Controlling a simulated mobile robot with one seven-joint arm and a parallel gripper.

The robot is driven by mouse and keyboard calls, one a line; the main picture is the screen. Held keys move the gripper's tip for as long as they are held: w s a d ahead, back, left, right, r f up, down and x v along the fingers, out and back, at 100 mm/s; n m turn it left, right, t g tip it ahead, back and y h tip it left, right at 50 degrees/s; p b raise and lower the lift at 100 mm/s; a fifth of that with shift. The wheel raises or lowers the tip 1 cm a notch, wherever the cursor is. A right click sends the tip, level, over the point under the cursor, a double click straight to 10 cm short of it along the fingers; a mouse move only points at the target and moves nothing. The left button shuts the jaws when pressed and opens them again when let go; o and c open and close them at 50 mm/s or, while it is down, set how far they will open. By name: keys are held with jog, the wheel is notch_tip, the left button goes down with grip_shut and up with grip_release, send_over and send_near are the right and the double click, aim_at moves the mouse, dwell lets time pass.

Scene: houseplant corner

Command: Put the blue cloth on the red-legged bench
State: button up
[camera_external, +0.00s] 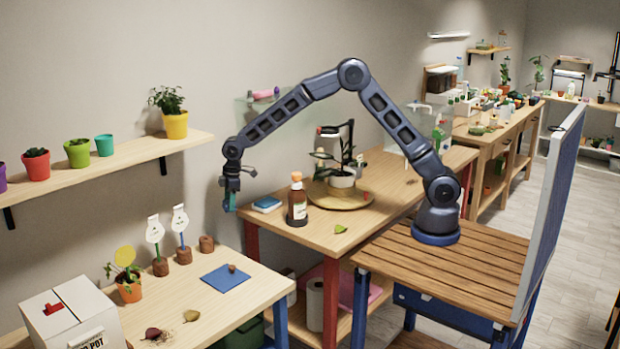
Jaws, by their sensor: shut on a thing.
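The red-legged bench (312,238) has a pale wooden top. On it are a small blue book-like block (267,204) at the left end, a brown bottle (297,200) with an orange cap, a round wooden tray (335,201) with a potted plant, and a green leaf (341,229).
A nearer blue-legged bench (205,305) holds a flat blue square (226,277) with a brown ball on it, a white box (72,318) and plant labels. A wall shelf (100,168) with pots is at the left. Bare top shows along the red-legged bench's front.

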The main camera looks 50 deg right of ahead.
jog(key=w+d+f+m, duration=0.1)
jog(key=w+d, duration=0.1)
jog(key=d, duration=0.4)
jog(key=w+d+f, duration=0.1)
jog(key=w+d, duration=0.1)
jog(key=d, duration=0.5)
jog(key=w+d+f+m, duration=0.1)
jog(key=w+d, duration=0.2)
jog(key=d, duration=0.3)
jog(key=shift+d+m, duration=0.3)
jog(key=shift+d, duration=0.1)
jog(key=d+m, duration=0.3)
jog(key=d, duration=1.5)
notch_tip(320, 180, up, 13)
jog(key=m+h, duration=0.3)
jog(key=m, duration=1.3)
send_over(383, 164)
notch_tip(383, 164, down, 19)
jog(key=shift+d+f, duration=0.15)
jog(key=shift+f, duration=0.05)
jog(key=shift+f, duration=0.1)
